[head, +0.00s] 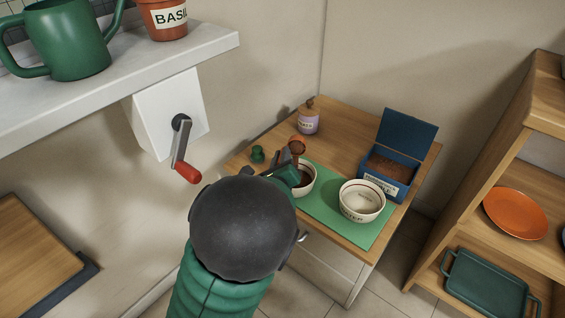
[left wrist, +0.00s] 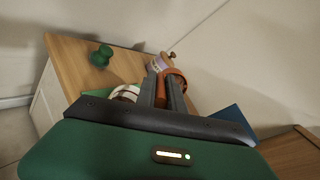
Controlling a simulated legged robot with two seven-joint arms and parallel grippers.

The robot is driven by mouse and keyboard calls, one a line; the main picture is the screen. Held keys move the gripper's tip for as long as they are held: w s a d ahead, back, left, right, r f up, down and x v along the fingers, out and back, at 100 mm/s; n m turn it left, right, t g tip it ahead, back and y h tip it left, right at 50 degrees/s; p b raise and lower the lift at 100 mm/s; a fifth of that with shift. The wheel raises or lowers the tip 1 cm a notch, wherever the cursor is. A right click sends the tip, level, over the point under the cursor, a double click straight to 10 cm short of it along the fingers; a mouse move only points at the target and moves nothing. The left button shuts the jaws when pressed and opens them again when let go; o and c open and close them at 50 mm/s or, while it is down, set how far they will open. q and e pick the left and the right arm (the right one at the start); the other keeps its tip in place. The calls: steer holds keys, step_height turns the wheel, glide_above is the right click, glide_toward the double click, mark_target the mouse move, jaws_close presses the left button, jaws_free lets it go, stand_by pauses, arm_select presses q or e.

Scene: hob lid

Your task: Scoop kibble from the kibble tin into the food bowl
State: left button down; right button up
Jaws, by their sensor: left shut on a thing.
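The blue kibble tin (head: 400,189) stands at the right of the wooden cabinet top with its lid (head: 408,133) open and brown kibble (head: 389,168) inside. The white food bowl (head: 308,190) stands left of the water bowl (head: 362,203), with something brown inside it; it is partly hidden by my arm. My left gripper (head: 287,160) is shut on an orange-brown scoop (head: 297,145), above the far left side of the food bowl. In the left wrist view the scoop (left wrist: 178,76) is between the fingers, with the food bowl (left wrist: 124,92) just beside. The scoop's contents cannot be made out. My right gripper is out of view.
Both bowls stand on a green mat (head: 323,205). A lilac jar (head: 309,121) stands behind and a small green knobbed object (head: 258,154) at the left. A red-handled crank (head: 185,165) juts from the wall; an open shelf (head: 510,190) stands right.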

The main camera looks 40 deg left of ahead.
arm_select(q)
steer(key=f+t+b, duration=0.1)
steer(key=b, duration=0.1)
steer(key=f+t+y+b, duration=0.1)
steer(key=b, duration=0.2)
steer(key=shift+s+d+t, duration=0.15)
steer(key=shift+s+t, duration=0.15)
steer(key=shift+t+y+b, duration=0.3)
steer(key=shift+b, duration=0.4)
steer(key=shift+r, duration=0.2)
